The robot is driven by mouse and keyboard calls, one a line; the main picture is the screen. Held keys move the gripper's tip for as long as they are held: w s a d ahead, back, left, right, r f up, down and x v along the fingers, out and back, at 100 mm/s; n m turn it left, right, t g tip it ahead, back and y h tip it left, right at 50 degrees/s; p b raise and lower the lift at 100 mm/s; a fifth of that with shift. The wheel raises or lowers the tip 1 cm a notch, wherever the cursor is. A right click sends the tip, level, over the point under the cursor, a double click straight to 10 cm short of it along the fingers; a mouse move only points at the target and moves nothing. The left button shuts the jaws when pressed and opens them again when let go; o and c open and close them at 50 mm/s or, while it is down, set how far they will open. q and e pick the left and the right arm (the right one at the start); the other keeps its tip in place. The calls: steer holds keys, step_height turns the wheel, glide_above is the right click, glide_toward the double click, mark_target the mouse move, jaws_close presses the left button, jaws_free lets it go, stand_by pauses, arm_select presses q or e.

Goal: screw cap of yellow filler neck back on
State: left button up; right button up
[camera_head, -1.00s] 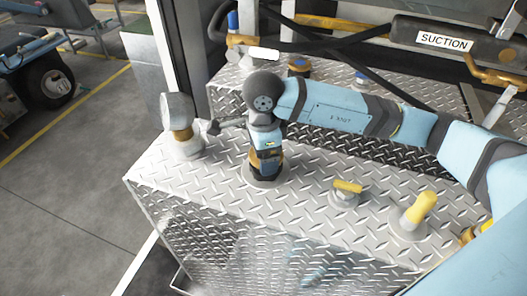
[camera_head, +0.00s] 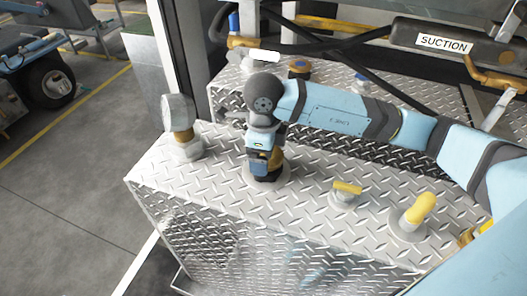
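My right arm comes in from the right, and its gripper (camera_head: 266,176) points down at a round flange (camera_head: 252,182) on the chequer-plate tank top. An orange-yellow part (camera_head: 276,160), perhaps the yellow filler neck or its cap, shows at the gripper. The gripper hides most of it, and I cannot tell neck from cap. The fingertips are dark and small, so whether they are open or shut is unclear. My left gripper is not in view.
On the chequer-plate tank (camera_head: 215,210) stand a grey-topped fitting with brass neck (camera_head: 183,137), a yellow-handled fitting (camera_head: 347,189) and a yellow-gripped fitting (camera_head: 419,210).

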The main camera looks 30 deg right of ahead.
steer(key=shift+f+m, duration=0.15)
steer(key=shift+m, duration=0.25)
steer(key=m+p, duration=0.1)
steer(key=m, duration=0.2)
steer(key=shift+d+m, duration=0.1)
steer(key=shift+m, duration=0.2)
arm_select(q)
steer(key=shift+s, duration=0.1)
arm_select(e)
steer(key=shift+m, duration=0.3)
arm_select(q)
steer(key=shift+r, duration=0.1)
arm_select(e)
steer(key=shift+m+p, duration=0.5)
steer(key=shift+m, duration=0.8)
steer(key=o, duration=0.8)
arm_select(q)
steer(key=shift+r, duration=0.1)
